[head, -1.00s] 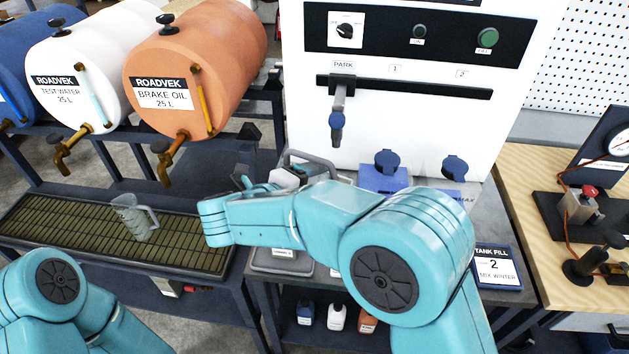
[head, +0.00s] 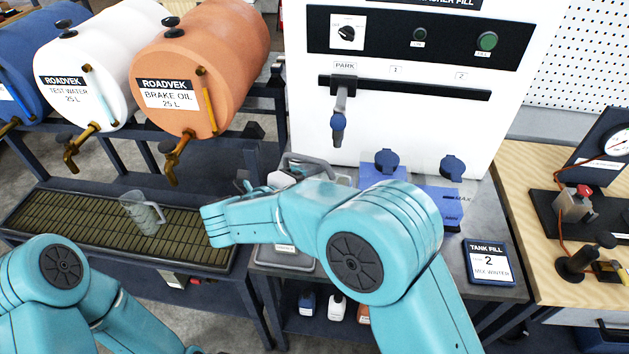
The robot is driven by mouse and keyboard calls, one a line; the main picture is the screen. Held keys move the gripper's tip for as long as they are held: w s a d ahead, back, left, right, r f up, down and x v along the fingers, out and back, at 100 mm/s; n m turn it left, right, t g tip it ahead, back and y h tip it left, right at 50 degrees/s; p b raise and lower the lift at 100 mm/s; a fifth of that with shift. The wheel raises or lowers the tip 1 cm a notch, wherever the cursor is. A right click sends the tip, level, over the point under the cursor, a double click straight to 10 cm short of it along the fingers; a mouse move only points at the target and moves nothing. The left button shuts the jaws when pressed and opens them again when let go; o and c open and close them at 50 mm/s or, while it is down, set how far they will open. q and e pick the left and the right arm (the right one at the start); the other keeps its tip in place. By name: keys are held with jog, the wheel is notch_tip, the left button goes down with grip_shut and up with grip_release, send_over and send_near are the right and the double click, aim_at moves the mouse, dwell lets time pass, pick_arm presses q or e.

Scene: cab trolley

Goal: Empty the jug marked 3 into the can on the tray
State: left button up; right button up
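A clear grey jug (head: 143,213) with a side handle stands on the slatted drip tray at the left, its handle to the right. I cannot read a number on it. A grey can (head: 312,165) with a loop handle is on the bench below the white machine, mostly hidden behind my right arm. Its flat grey tray (head: 285,257) shows below the arm. My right arm bends across the bench front. Its gripper (head: 258,178) is largely hidden by the wrist, near the can, so its opening is unclear. My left arm is at the lower left, its gripper out of view.
The drip tray (head: 95,228) lies under a white drum (head: 95,85) and an orange drum (head: 200,75) with brass taps. Two blue-capped tank necks (head: 452,170) stand right of the can. A TANK FILL sign (head: 489,261) lies on the bench's right end.

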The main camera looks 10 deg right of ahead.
jog(key=shift+w+a+r+n+h, duration=0.3)
jog(key=shift+a+r+n+h, duration=0.15)
jog(key=shift+r+n+h, duration=0.25)
jog(key=shift+r, duration=0.1)
dwell(0.4)
